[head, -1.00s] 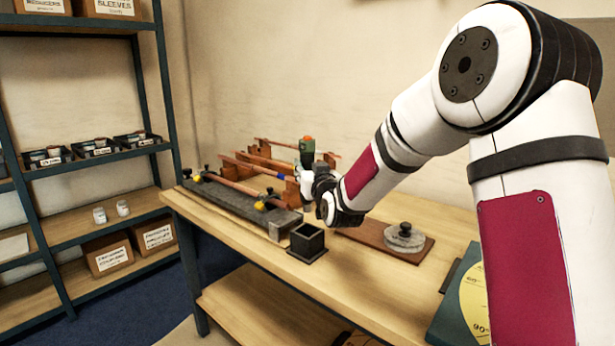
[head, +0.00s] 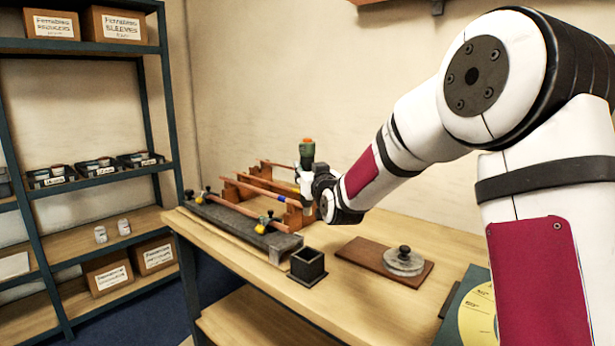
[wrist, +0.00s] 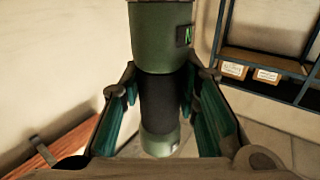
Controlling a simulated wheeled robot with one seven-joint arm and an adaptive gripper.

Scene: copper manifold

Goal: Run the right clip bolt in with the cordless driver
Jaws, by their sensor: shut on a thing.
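The cordless driver (head: 307,152) is green with an orange top and stands upright in my gripper (head: 308,180). In the wrist view, the two fingers of my gripper (wrist: 160,110) are closed on either side of the driver's black grip (wrist: 159,100). The driver's lower end is mostly hidden in the head view. The right clip (head: 262,228), with a yellow part and a dark knob, sits on the grey block (head: 225,217), left of and below the driver. A similar left clip (head: 204,197) is farther along. The bolt itself is too small to make out.
Copper pipes (head: 255,203) on wooden supports (head: 293,215) stand behind the block. An open black box (head: 308,280) is at the bench front. A brown board (head: 362,260) with a grey round weight (head: 404,261) lies to the right. Shelving (head: 170,110) stands left.

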